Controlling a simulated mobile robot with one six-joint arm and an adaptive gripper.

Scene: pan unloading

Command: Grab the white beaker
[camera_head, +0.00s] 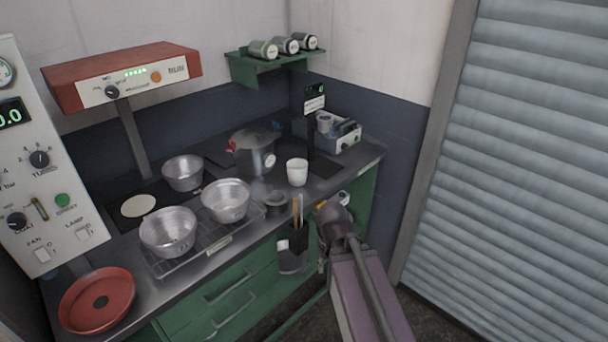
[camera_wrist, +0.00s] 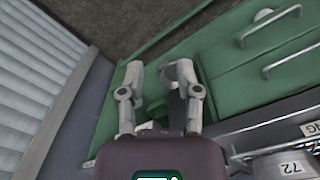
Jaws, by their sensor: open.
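The white beaker (camera_head: 297,173) stands upright on the dark countertop (camera_head: 345,173), near its front edge and right of the metal pots. I cannot make it out clearly in the wrist view. My gripper (camera_wrist: 156,73) is open in the wrist view, its two grey fingers apart in front of the green cabinet front. In the head view, my arm reaches in from the lower right and its end is in front of the counter, below and right of the beaker. The fingers are mostly hidden there. The gripper is apart from the beaker.
A lidded pot (camera_head: 254,155) stands just behind and left of the beaker. Several open metal pots, one being the front pot (camera_head: 168,232), stand further left. A black holder (camera_head: 297,238) hangs on the counter front. A roller shutter (camera_head: 520,150) is at right.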

